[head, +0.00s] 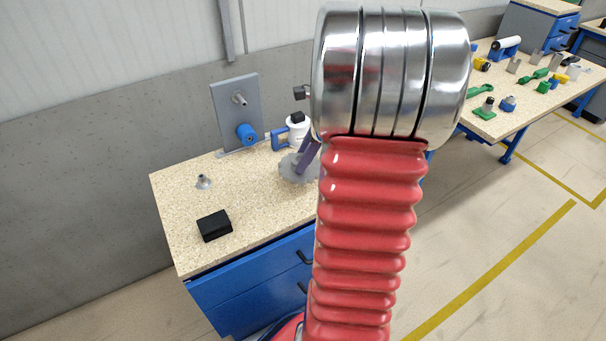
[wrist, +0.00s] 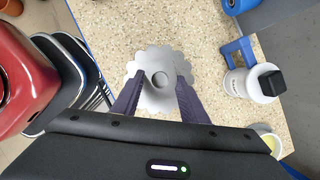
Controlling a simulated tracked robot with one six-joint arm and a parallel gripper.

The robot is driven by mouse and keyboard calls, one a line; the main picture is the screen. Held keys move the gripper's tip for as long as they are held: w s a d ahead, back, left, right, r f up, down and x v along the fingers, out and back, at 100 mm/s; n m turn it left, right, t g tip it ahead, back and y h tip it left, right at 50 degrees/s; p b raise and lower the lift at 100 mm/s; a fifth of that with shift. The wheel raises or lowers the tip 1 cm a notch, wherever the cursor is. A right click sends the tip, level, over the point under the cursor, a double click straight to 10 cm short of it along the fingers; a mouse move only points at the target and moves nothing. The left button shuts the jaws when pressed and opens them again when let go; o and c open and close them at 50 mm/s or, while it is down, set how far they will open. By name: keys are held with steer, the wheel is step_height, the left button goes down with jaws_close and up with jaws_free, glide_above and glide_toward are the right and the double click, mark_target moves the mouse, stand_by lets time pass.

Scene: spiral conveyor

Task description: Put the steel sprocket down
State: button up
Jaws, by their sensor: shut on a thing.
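The steel sprocket (head: 294,171) is a flat grey toothed disc with a round centre. It lies level at or just above the speckled workbench top (head: 250,208); I cannot tell if it touches. In the wrist view the sprocket (wrist: 152,100) shows nearly whole, between the two purple fingers. My gripper (wrist: 160,80) is shut on it, one finger on each side of the centre. In the head view my red and chrome arm hides part of the bench, and only a bit of a purple finger shows by the sprocket.
A black box (head: 214,226) and a small grey flanged part (head: 204,181) stand on the left of the bench. A grey upright panel (head: 234,112) with a blue roller (head: 246,134) stands behind. Bare bench lies between.

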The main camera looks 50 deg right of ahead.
steer(key=shift+f, duration=1.15)
steer(key=shift+f, duration=1.85)
steer(key=shift+f, duration=0.1)
steer(key=o, duration=1.1)
steer(key=shift+o, duration=0.2)
steer(key=v, duration=1.2)
